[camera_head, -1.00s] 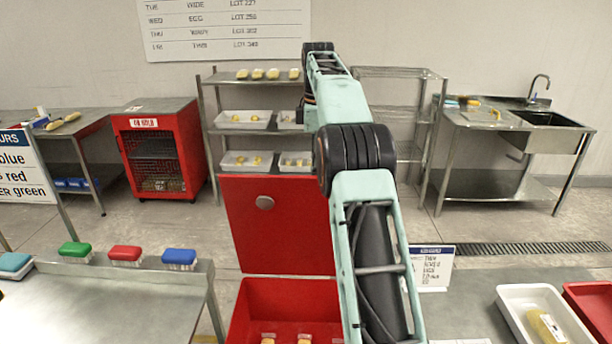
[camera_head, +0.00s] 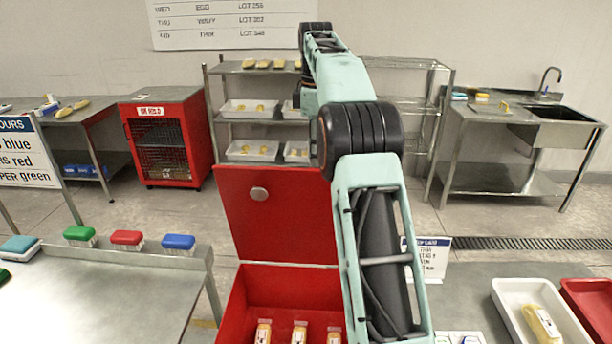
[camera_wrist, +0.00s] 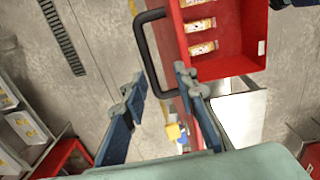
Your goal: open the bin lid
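The red bin (camera_head: 238,310) stands at the lower middle of the head view, with several labelled packs (camera_head: 300,333) inside. Its red lid (camera_head: 270,215), with a round grey disc, stands raised behind the opening. My arm covers the right side of bin and lid, and my gripper is hidden there. In the wrist view my gripper (camera_wrist: 160,102) has its two blue fingers spread wide with nothing clamped. A black bar handle (camera_wrist: 145,50) on a red panel is just ahead of the fingers. The bin interior (camera_wrist: 240,30) is to its right. I cannot tell whether the fingers touch anything.
A steel table with green, red and blue brushes (camera_head: 178,243) is at left. White (camera_head: 505,298) and red trays (camera_head: 585,295) lie on a right-hand surface beside a small sign (camera_head: 430,262). Shelving, a red cage cabinet (camera_head: 165,140) and a sink (camera_head: 550,115) stand behind.

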